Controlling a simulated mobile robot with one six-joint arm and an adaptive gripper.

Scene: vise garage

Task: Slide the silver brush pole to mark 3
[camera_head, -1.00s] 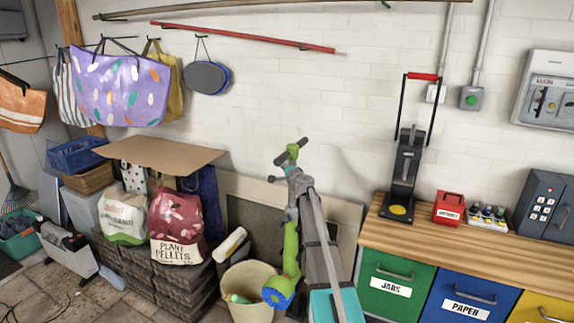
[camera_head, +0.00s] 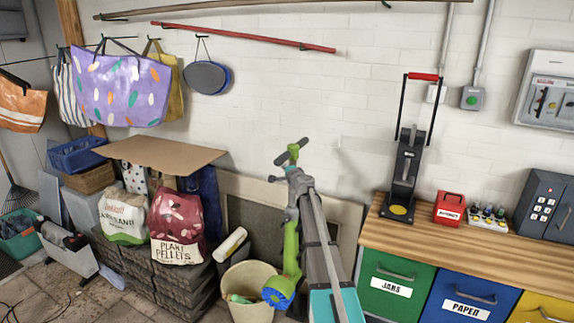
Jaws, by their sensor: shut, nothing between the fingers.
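I cannot pick out a silver brush pole or any numbered mark in this view. My gripper (camera_head: 292,152) is at the middle of the picture, in front of the bare wall and well below the red pole. It is small and seen from behind; it looks shut and empty, touching nothing visible.
A workbench (camera_head: 480,240) with a red-handled press (camera_head: 404,175) and red box (camera_head: 449,208) stands at right. Bags and stacked bricks fill the left. A cream bucket (camera_head: 249,280) and leaning board (camera_head: 340,215) are near my arm.

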